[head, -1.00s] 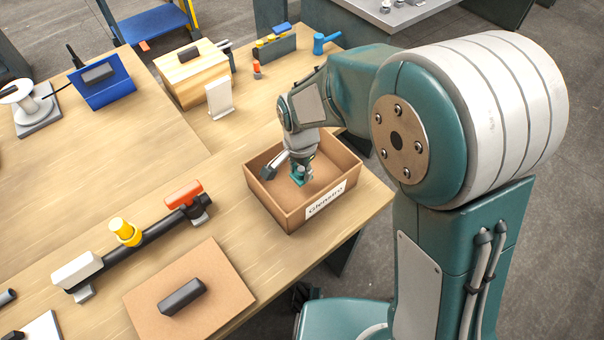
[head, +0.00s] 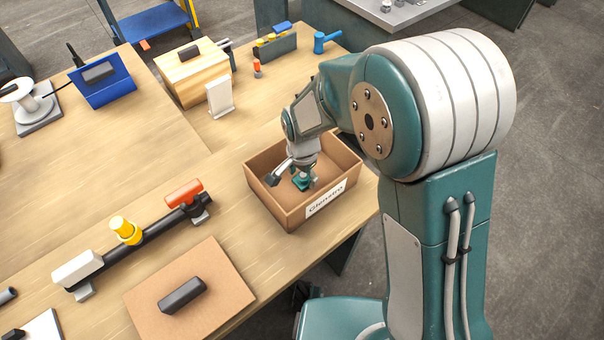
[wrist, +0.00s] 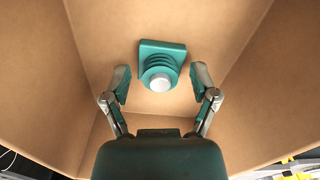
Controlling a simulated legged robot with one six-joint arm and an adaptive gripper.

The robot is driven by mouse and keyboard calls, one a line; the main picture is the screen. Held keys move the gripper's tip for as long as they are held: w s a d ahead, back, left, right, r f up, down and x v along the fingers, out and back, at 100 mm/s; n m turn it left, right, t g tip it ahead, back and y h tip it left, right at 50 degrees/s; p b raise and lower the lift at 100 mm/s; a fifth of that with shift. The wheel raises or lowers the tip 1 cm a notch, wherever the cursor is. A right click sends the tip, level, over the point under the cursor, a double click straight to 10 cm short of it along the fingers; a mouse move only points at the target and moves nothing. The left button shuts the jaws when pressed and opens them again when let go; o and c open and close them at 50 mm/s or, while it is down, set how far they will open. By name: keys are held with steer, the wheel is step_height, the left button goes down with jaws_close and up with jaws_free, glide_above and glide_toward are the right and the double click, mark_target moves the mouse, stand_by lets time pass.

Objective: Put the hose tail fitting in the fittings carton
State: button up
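The hose tail fitting, a teal piece with a square flange, ribbed body and pale round tip, shows in the wrist view (wrist: 160,66) inside the cardboard carton. In the head view the fitting (head: 301,183) is partly hidden by my gripper. The fittings carton (head: 290,214) is an open brown box with a white label on its front. My gripper (head: 302,177) reaches down into it. In the wrist view my gripper (wrist: 161,84) is open, its two fingers apart on either side of the fitting, with visible gaps. The exact height of the fitting above the carton floor is hard to tell.
The carton stands near the bench's right edge. A brown mat (head: 226,272) with a dark block lies front left, beside a black pipe (head: 150,234) with yellow and red parts. A wooden box (head: 192,76) and white stand (head: 220,98) are behind. Bare bench lies left of the carton.

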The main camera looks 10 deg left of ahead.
mark_target(302, 175)
steer(key=d+r+n+t, duration=0.1)
steer(key=d+r, duration=0.2)
steer(key=r, duration=0.6)
steer(key=d+r, duration=0.3)
steer(key=r, duration=0.5)
steer(key=s+d+r+n+t, duration=0.2)
steer(key=s+d+r, duration=0.1)
steer(key=s+d, duration=0.4)
steer(key=s+d+r+n+t, duration=0.2)
steer(key=s+d+r, duration=0.2)
steer(key=s+d, duration=0.3)
steer(key=d, duration=0.4)
steer(key=shift+s+r+n+t, duration=0.15)
steer(key=shift+r+n+t, duration=0.15)
steer(key=shift+n, duration=0.1)
